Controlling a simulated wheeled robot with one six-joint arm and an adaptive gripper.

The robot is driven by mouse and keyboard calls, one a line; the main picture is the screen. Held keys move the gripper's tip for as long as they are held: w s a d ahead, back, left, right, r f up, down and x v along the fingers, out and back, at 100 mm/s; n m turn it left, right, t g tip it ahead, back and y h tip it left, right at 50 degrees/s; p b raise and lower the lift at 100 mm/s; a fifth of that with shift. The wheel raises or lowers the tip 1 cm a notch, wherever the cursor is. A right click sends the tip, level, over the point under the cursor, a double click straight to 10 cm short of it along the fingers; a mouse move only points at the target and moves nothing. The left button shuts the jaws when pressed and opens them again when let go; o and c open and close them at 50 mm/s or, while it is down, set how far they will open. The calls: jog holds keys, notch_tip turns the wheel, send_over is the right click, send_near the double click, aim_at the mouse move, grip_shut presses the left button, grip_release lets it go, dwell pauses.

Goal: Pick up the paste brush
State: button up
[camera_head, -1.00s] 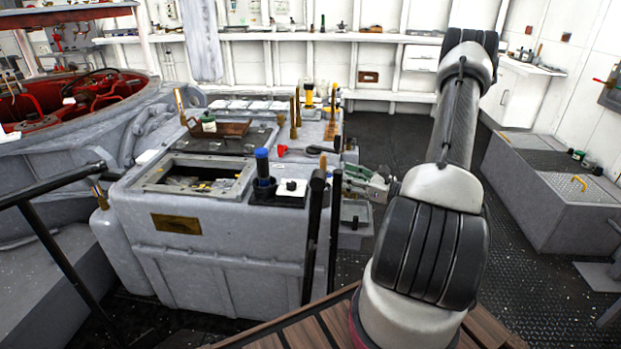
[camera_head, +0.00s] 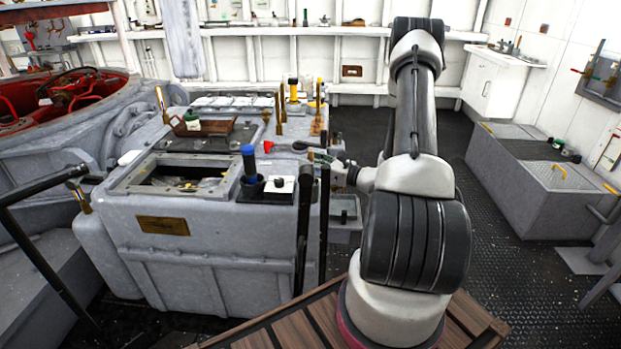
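I cannot tell for sure which thing is the paste brush. Upright wooden-handled tools that look like brushes stand on the grey machine housing: one (camera_head: 279,115) near the back of its top and one (camera_head: 318,118) at its right back corner. Another wooden-handled tool (camera_head: 162,105) stands at the left back. A small dark tool (camera_head: 303,146) lies near the right edge. My gripper (camera_head: 326,160) is at the housing's right edge, small and partly hidden by a black post. Whether its fingers are open or hold anything does not show.
The grey housing (camera_head: 200,262) has a framed opening in its top. A blue-capped black container (camera_head: 249,165) stands at its front right, beside black rail posts (camera_head: 304,230). A red funnel-like item (camera_head: 268,146) lies behind.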

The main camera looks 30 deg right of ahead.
grip_shut()
